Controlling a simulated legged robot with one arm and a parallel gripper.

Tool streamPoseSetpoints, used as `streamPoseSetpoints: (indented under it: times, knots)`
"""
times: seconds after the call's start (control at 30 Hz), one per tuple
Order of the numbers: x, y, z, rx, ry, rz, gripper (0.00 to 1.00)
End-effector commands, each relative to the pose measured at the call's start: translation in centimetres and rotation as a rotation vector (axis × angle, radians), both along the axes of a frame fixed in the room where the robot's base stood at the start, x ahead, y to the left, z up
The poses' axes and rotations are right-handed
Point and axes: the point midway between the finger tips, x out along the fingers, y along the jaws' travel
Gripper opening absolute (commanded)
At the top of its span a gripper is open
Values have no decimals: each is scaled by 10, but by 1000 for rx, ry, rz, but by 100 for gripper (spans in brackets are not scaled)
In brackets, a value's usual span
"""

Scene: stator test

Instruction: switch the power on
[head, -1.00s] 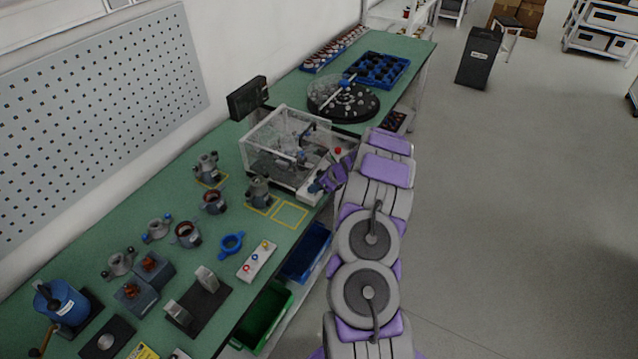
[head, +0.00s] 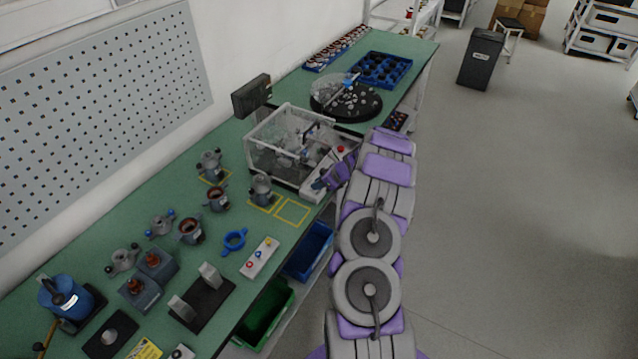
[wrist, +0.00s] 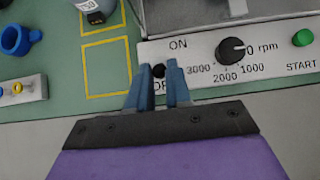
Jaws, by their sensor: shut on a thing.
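The control panel (wrist: 225,62) in the wrist view is pale. It carries an ON label (wrist: 178,44), a partly hidden OFF label, a black rpm dial (wrist: 232,50) and a green START button (wrist: 303,38). A small black power switch (wrist: 159,72) sits below ON, and its lower part is hidden. My gripper (wrist: 159,67) has its blue fingers on either side of this switch, shut on it. In the head view the panel is at the front of the clear-walled test machine (head: 290,140), with my gripper (head: 322,181) at its near end.
Yellow outlined squares (head: 292,211) lie left of the panel, one holding a motor part (head: 262,190). A blue ring (head: 234,241) and a strip with coloured terminals (head: 260,258) are nearer. Blue (head: 308,252) and green bins (head: 265,320) sit below the bench edge. The floor at right is open.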

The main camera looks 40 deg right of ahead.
Motion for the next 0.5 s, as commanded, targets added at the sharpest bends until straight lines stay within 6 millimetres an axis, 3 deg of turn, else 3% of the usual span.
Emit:
streamPoseSetpoints:
  times: [0.5]
  knots:
    - [16, 4, 1, -3, -1, -3, 9]
